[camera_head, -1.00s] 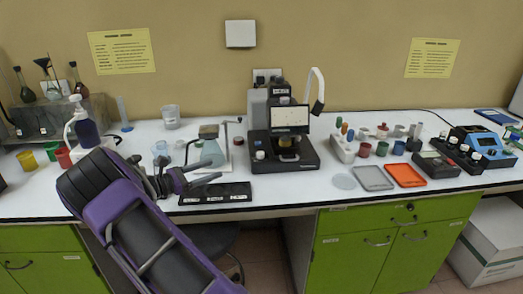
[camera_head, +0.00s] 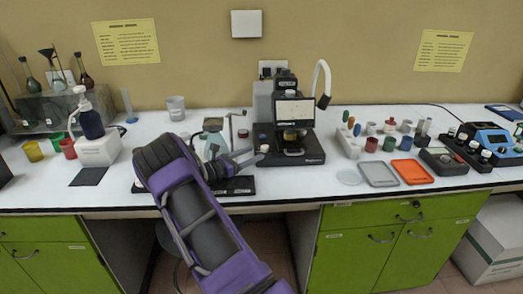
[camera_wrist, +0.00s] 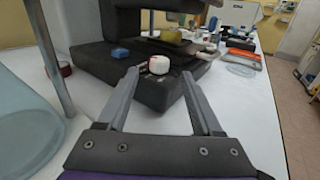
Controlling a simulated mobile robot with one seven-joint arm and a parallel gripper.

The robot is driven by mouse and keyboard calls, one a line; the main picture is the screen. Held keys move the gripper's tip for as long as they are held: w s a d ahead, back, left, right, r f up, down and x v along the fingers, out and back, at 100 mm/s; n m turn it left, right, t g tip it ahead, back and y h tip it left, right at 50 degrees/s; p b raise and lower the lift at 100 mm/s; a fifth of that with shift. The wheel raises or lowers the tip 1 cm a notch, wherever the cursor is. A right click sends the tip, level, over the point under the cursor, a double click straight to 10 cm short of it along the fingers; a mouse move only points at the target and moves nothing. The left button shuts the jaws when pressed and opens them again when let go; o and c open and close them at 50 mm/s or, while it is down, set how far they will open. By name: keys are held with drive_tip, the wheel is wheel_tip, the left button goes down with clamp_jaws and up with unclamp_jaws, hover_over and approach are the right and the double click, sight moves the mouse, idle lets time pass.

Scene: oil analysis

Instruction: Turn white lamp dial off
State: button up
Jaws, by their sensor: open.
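The white lamp dial (camera_head: 264,148) is on the front left of the black microscope's base (camera_head: 290,157). In the wrist view the white dial (camera_wrist: 159,64) is a short round knob with a small reddish mark, just ahead of and between my fingertips. My gripper (camera_head: 247,156) is left of the dial in the head view. In the wrist view my gripper (camera_wrist: 160,77) is open, with its two fingers apart and nothing between them. I cannot tell whether either finger touches the dial or base.
A blue knob (camera_wrist: 120,53) is left of the dial on the microscope base. A glass vessel (camera_wrist: 22,115) and metal rod (camera_wrist: 50,55) stand close on the left in the wrist view. A grey tray (camera_head: 379,174) and an orange tray (camera_head: 412,172) lie right of the microscope.

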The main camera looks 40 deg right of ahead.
sight(262, 150)
drive_tip(key=d, duration=0.5)
drive_tip(key=shift+w, duration=0.15)
drive_tip(key=shift+a, duration=0.1)
clamp_jaws()
